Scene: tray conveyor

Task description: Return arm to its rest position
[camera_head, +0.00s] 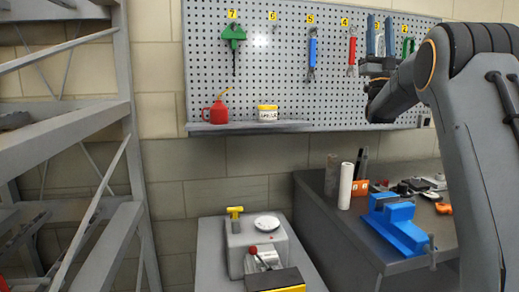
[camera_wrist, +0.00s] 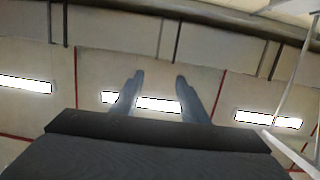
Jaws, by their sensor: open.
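My gripper (camera_head: 380,38) is at the upper right in the head view, in front of the pegboard, with its two blue-grey fingers pointing up. It is open, and nothing shows between the fingers. My arm rises at the right edge and bends over to hold the gripper high. In the wrist view my gripper (camera_wrist: 158,90) has its two fingers apart against the ceiling and its bright lamps.
A pegboard (camera_head: 275,75) with numbered hanging tools and a shelf carries a red oil can (camera_head: 215,112) and a yellow-white tin (camera_head: 267,113). A blue vise (camera_head: 395,225) stands on the grey workbench (camera_head: 345,228). A metal rack (camera_head: 125,120) is at left.

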